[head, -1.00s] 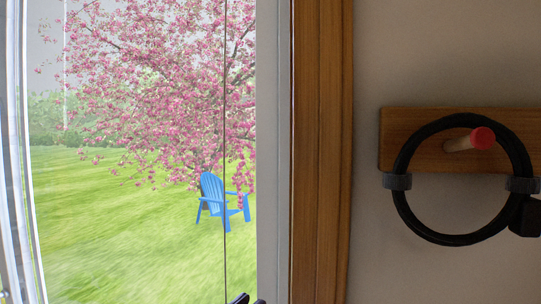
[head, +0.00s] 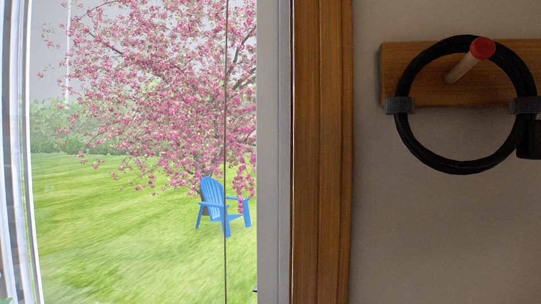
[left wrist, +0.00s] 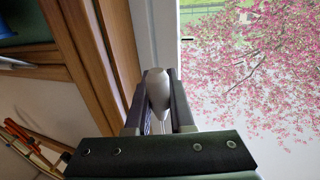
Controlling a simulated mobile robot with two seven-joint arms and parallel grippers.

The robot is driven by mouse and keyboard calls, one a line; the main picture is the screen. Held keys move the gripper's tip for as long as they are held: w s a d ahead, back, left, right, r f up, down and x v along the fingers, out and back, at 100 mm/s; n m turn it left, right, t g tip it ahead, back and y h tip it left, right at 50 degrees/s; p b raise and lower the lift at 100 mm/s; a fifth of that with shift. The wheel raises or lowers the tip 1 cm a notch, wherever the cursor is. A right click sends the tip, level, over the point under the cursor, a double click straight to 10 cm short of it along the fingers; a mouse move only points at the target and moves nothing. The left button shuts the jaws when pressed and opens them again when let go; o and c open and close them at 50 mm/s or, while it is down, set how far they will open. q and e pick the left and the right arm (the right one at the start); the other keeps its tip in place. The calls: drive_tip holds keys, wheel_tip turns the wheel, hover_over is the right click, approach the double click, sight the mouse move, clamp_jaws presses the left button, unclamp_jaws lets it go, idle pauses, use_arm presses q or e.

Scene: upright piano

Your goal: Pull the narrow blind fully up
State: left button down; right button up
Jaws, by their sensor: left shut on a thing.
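The blind itself does not show in either view. A thin dark cord (head: 225,150) hangs straight down in front of the window in the head view. In the left wrist view my left gripper (left wrist: 157,103) is shut on a pale grey, bulb-shaped cord pull (left wrist: 157,88), which sits between the two dark fingers. The pull is beside the window's white frame (left wrist: 159,35). My right gripper is in neither view.
Wooden trim (head: 320,150) edges the window. Right of it a wooden board (head: 430,88) on the wall bears a red-tipped peg (head: 482,48) and a black ring (head: 408,130). A pale curved strip (head: 18,150) lies at the far left. Outside are a lawn and a blue chair (head: 212,192).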

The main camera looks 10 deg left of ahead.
use_arm(q)
wheel_tip(320, 180, down, 3)
drive_tip(key=shift+f+b, duration=0.15)
drive_tip(key=shift+b, duration=0.75)
use_arm(e)
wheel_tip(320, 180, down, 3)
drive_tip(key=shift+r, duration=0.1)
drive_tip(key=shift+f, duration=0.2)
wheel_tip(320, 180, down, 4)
drive_tip(key=b, duration=0.4)
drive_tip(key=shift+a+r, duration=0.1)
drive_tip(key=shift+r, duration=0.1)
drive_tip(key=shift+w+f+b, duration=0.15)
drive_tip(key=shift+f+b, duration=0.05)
drive_tip(key=shift+b, duration=0.3)
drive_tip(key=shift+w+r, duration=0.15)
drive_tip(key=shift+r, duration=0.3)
use_arm(q)
wheel_tip(320, 180, down, 5)
drive_tip(key=shift+d+r, duration=0.1)
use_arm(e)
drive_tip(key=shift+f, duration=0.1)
use_arm(q)
drive_tip(key=c, duration=0.6)
unclamp_jaws()
